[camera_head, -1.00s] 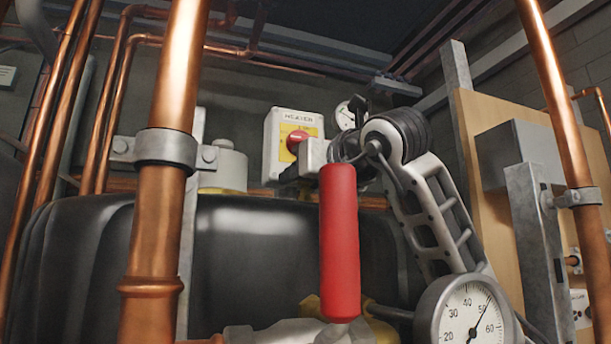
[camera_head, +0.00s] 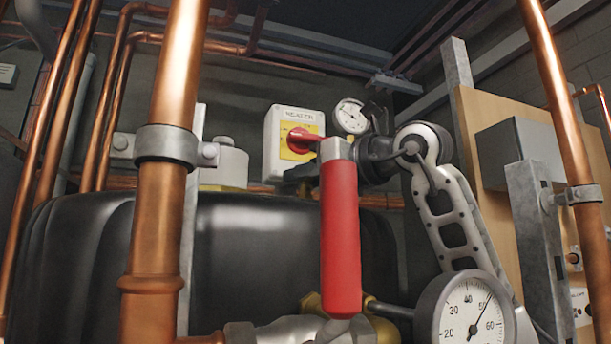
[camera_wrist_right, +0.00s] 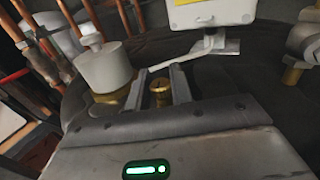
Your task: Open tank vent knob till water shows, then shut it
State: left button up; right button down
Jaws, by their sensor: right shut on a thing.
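A small brass vent knob (camera_wrist_right: 160,96) stands on top of the black tank (camera_head: 255,250). In the right wrist view my right gripper (camera_wrist_right: 158,82) has one finger on each side of the knob and is shut on it. In the head view the right arm comes in from the right above the tank. The red lever handle there hides the knob and much of the gripper. I cannot make out any water at the knob. My left gripper is not in view.
The red lever handle (camera_head: 340,240) and a round gauge (camera_head: 468,315) stand in front of the tank. A copper pipe (camera_head: 160,220) rises at the left. The heater switch box (camera_head: 281,160) is behind, and a pale capped fitting (camera_wrist_right: 104,66) is close to the gripper.

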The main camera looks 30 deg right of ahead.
jog(key=n+g+y, duration=0.1)
jog(key=n+y, duration=0.1)
jog(key=y, duration=0.1)
jog(key=n+g+y, duration=0.2)
jog(key=y, duration=0.1)
jog(key=shift+n+g+y, duration=1.7)
jog(key=shift+y, duration=0.1)
jog(key=c, duration=1.3)
grip_release()
